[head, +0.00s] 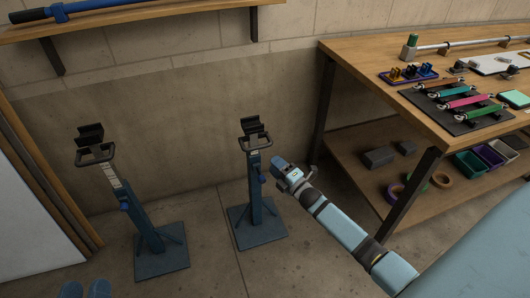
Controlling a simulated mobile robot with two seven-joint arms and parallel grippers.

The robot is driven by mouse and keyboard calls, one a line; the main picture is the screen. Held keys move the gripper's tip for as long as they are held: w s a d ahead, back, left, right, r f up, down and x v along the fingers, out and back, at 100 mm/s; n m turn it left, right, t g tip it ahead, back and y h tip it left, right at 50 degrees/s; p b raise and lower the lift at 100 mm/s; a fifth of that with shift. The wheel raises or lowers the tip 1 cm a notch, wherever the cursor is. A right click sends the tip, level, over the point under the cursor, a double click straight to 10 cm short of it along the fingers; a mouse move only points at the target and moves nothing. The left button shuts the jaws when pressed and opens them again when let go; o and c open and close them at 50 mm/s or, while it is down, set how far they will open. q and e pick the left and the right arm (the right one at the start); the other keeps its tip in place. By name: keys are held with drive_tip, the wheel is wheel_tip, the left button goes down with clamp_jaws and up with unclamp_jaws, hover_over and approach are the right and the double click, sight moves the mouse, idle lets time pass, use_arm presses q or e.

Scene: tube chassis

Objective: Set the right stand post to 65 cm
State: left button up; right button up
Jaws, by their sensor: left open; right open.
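The right stand (253,195) is a blue post on a square base plate, upright on the floor, with a dark V-shaped cradle and a handle at its top. A pale scale strip shows on its upper post. A blue knob or clamp (262,178) sits on its right side. My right gripper (279,166) is open, just right of the upper post and close to the knob; whether it touches is unclear. My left gripper is not in view.
A workbench (372,62) with tools stands at the right, with bins and tape rolls (442,180) on its lower shelf. A wall shelf (120,15) hangs above. A white panel (35,225) leans at the left. Bare floor lies between the stands.

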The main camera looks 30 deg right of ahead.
use_arm(q)
drive_tip(key=f, duration=0.2)
drive_tip(key=f+g+y, duration=0.1)
drive_tip(key=shift+a, duration=0.3)
use_arm(e)
drive_tip(key=v, duration=0.4)
drive_tip(key=shift+s, duration=0.15)
use_arm(q)
drive_tip(key=shift+w+r, duration=0.1)
drive_tip(key=shift+r, duration=0.1)
use_arm(e)
drive_tip(key=shift+f, duration=0.1)
use_arm(q)
drive_tip(key=shift+d, duration=0.1)
